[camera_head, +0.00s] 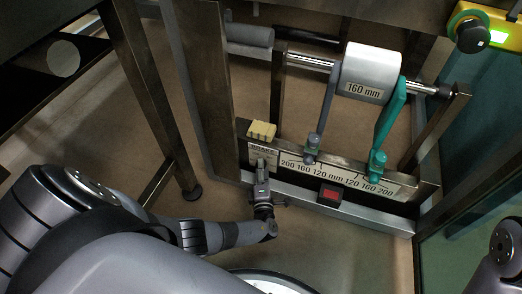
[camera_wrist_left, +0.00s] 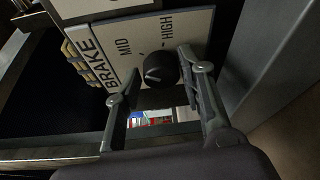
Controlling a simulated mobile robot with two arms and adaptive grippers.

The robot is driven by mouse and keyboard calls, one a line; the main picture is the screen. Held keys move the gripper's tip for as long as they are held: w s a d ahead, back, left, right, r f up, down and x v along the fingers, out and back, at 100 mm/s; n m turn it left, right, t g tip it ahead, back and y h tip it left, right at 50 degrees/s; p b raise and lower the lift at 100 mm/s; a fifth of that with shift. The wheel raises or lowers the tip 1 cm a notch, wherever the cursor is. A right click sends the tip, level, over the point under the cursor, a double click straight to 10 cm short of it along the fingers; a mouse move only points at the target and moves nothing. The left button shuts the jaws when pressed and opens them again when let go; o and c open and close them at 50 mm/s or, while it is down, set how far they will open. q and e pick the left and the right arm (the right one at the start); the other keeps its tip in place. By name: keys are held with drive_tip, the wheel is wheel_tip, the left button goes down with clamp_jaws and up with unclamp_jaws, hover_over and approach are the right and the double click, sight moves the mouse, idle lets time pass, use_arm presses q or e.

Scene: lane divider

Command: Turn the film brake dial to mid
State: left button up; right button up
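The film brake dial (camera_wrist_left: 160,70) is a round black knob on a pale plate (camera_wrist_left: 128,68) marked BRAKE, MID and HIGH in the left wrist view. I cannot read clearly where its pointer aims. My left gripper (camera_wrist_left: 160,64) is open, with one finger on each side of the dial. Small gaps seem to show between fingers and knob. In the head view the left gripper (camera_head: 261,168) is in front of the brake plate (camera_head: 258,152) and hides the dial. The right gripper is not in view; only part of my right arm shows at the lower right.
A ribbed yellow block (camera_head: 262,131) sits on the rail above the plate. Right of it are a scale strip (camera_head: 335,178), a red display (camera_head: 331,194), a grey lever (camera_head: 325,110), a teal lever (camera_head: 388,125) and a 160 mm roll (camera_head: 370,70). A metal post (camera_head: 205,90) stands left.

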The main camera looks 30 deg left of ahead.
use_arm(q)
drive_tip(key=shift+o, duration=1.3)
drive_tip(key=shift+s, duration=0.1)
drive_tip(key=shift+r, duration=0.1)
drive_tip(key=shift+r, duration=4.95)
